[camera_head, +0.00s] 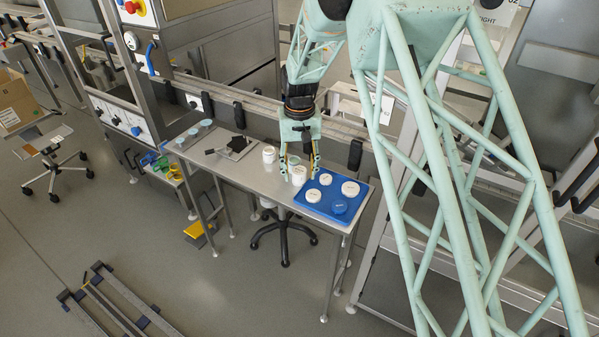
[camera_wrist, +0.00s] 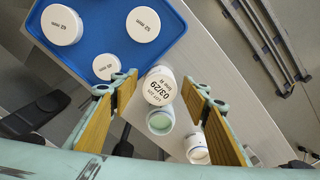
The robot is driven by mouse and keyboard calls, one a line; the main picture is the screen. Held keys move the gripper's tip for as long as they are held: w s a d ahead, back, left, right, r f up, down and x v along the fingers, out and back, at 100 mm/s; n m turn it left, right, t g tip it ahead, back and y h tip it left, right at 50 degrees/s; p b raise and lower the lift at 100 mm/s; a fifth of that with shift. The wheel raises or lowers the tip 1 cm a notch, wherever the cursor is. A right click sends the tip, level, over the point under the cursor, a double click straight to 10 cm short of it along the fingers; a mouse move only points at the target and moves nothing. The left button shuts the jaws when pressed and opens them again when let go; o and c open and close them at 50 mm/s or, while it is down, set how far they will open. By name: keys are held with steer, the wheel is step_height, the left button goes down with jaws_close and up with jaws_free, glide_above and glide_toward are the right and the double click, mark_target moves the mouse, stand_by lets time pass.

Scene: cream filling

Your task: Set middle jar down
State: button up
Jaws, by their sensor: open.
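My gripper (camera_head: 299,167) is open above the metal table, with its fingers spread to either side. In the wrist view its yellow-padded fingers (camera_wrist: 160,88) stand apart, with gaps beside the jars between them. A white jar with a lid marked "LOT 03/29" (camera_wrist: 159,85) stands between the fingertips in that view. It shows in the head view (camera_head: 298,176) beside the tray. Directly behind it is an open jar with a pale green inside (camera_wrist: 160,121), partly covered by the lidded jar. Another white jar (camera_wrist: 197,149) stands further off, also seen in the head view (camera_head: 268,155).
A blue tray (camera_wrist: 100,18) holding several round lids stands close beside the lidded jar; it shows in the head view (camera_head: 312,212). A dark scale-like device (camera_head: 237,146) and small blue discs (camera_head: 193,131) lie on the left of the table (camera_head: 232,172).

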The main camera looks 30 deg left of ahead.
mark_target(300, 171)
steer(key=shift+r, duration=0.2)
step_height(300, 171, up, 12)
steer(key=p, duration=0.1)
stand_by(0.6)
steer(key=shift+o, duration=0.3)
stand_by(0.4)
